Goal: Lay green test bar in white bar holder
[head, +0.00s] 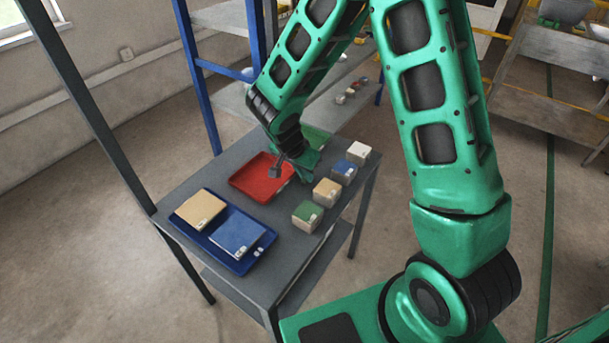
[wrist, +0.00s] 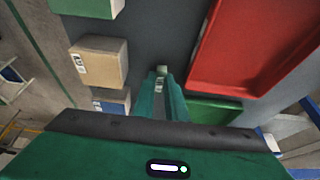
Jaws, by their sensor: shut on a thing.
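My gripper (head: 303,163) is over the far part of the grey table, between the red tray and the row of blocks. In the wrist view its two green fingers (wrist: 160,88) point down at the table and are shut on a small, narrow thing. Its pale green end, the green test bar (wrist: 161,71) as far as I can tell, shows between the fingertips with a light label below it. The rest of it is hidden by the fingers. I cannot make out a white bar holder in either view.
The red tray (head: 249,186) is empty; a green tray (wrist: 216,112) lies beyond it. The blue tray (head: 192,233) holds a tan tile (head: 200,208) and a blue tile (head: 237,232). Several labelled blocks, including a green one (head: 306,216), line the table's right edge. Bare tabletop (head: 272,225) lies between.

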